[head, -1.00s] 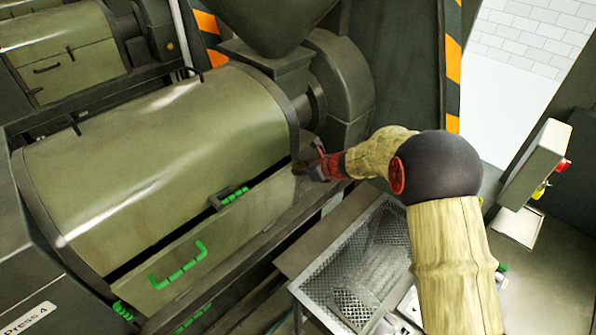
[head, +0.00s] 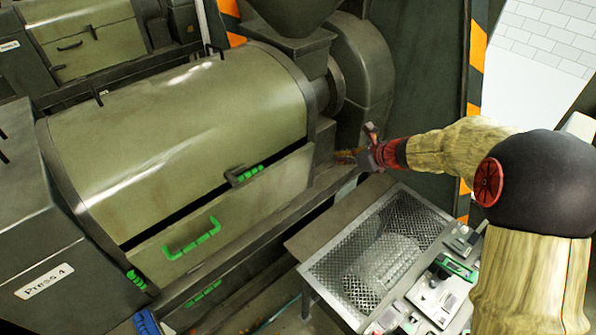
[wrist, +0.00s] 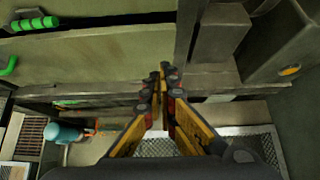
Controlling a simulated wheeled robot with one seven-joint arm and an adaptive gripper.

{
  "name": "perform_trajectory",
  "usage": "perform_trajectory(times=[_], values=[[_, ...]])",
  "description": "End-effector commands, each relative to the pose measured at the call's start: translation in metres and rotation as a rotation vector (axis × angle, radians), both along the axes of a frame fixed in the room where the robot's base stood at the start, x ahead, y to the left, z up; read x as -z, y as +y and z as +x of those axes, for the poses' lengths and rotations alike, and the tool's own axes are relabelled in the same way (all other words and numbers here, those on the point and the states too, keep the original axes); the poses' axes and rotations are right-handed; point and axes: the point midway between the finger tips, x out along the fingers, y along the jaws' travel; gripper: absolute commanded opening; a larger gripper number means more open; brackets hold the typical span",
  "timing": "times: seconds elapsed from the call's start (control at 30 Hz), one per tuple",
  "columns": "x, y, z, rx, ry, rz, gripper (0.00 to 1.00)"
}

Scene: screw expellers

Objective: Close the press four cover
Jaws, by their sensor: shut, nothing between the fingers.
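The press four cover is an olive curved lid (head: 180,130) over the press in the head view. Below it is a flat front panel (head: 255,210) with a green handle (head: 192,237). A dark gap shows between the lid's lower edge and the panel. A dark latch with a green grip (head: 245,174) sits at the lid's lower edge. My gripper (head: 345,157) is shut and empty, right of the panel's right end and apart from the handle. In the wrist view, the shut fingertips (wrist: 163,72) are in front of the press frame, and the green grip (wrist: 35,23) is at upper left.
A metal mesh tray table (head: 330,262) with tools stands below my arm. A "Press 4" label (head: 45,281) marks the housing at left. A hopper (head: 295,15) and round housing (head: 358,75) stand behind. Another press (head: 85,45) is at upper left.

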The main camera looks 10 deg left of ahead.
Motion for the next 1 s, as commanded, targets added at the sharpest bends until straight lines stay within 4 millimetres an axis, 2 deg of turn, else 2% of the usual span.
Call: perform_trajectory(times=[0.07, 0.17, 0.37, 0.5, 0.6, 0.67, 0.73, 0.9, 1.0], values=[[0.003, 0.001, 0.0, -0.001, 0.0, 0.0, 0.0], [0.024, 0.004, -0.002, -0.007, 0.011, 0.0, 0.0], [0.112, 0.02, -0.014, -0.029, 0.084, 0.023, 0.0], [0.164, 0.057, -0.043, -0.063, 0.222, 0.18, 0.0], [0.187, 0.093, -0.074, -0.084, 0.397, 0.379, 0.0], [0.185, 0.111, -0.092, -0.092, 0.518, 0.51, 0.0], [0.172, 0.127, -0.111, -0.108, 0.661, 0.655, 0.0], [0.111, 0.139, -0.143, -0.161, 0.958, 0.917, 0.0], [0.085, 0.139, -0.155, -0.19, 1.083, 0.999, 0.0]])
